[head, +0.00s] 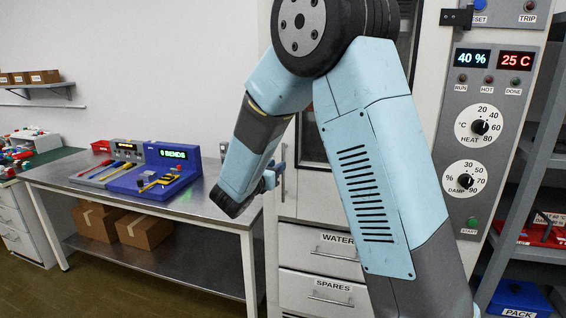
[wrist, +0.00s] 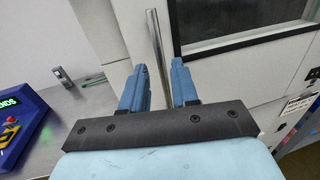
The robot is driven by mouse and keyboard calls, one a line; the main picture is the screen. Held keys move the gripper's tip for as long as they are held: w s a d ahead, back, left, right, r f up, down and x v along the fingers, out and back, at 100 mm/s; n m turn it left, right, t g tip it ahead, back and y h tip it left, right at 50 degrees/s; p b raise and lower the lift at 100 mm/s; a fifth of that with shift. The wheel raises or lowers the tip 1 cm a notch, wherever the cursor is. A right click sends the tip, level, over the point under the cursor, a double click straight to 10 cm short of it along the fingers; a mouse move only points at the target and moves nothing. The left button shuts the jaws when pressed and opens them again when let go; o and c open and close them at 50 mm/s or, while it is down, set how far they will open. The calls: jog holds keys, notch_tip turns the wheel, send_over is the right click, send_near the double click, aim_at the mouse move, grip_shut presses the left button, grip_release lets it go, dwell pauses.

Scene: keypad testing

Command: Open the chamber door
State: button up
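The white chamber door (head: 313,190) with its dark window stands in the middle of the head view, largely hidden behind my arm. It looks closed. In the wrist view the window (wrist: 235,18) is at the upper right, and the door's upright metal bar handle (wrist: 156,45) runs down between my two blue fingers. My gripper (wrist: 159,82) is open, with a gap between each finger and the bar. I cannot tell how far the bar sits between the fingers. In the head view my gripper (head: 272,175) is partly hidden by its own wrist, beside the door's left side.
A steel bench (head: 140,208) with a blue device (head: 155,178) reading "9 BENDS" stands to the left. A control panel (head: 482,130) showing 40 % and 25 C is right of the door. Drawers (head: 318,288) lie below. Open shelving is at far right.

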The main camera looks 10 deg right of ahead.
jog(key=x, duration=0.5)
jog(key=shift+w+d, duration=0.2)
grip_shut()
dwell(0.4)
